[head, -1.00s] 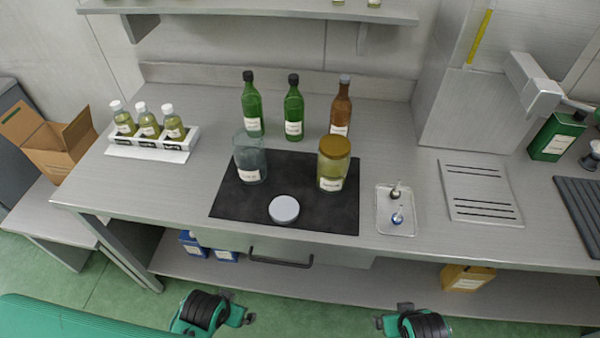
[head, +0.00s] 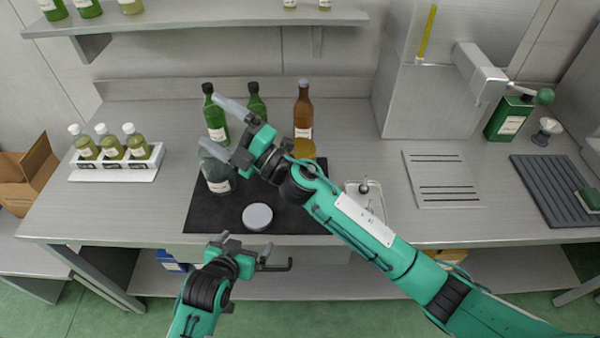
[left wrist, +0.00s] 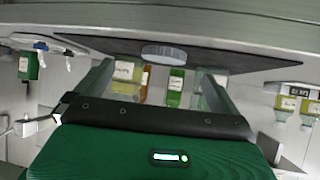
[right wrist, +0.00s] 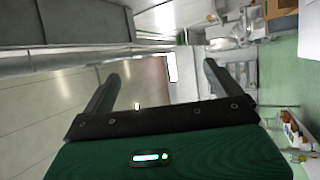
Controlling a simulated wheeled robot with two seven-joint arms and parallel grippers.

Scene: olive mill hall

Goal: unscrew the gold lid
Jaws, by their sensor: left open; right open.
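The gold lid (head: 304,148) sits on a jar at the right back of the black mat. My right arm crosses in front and hides most of the jar. In the left wrist view the jar (left wrist: 126,74) appears upside down between the fingers. My right gripper (head: 210,120) is open and empty above the left part of the mat, left of the gold lid, its fingers pointing left. My left gripper (head: 245,245) is open and empty at the bench's front edge, in front of the mat, well apart from the jar.
An open glass jar (head: 218,180) stands on the mat (head: 205,212), below my right gripper. A pale round lid (head: 257,217) lies at the mat's front. Green bottles (head: 214,122) and a brown bottle (head: 303,112) stand behind. A small tray (head: 352,188) is partly hidden by my right arm.

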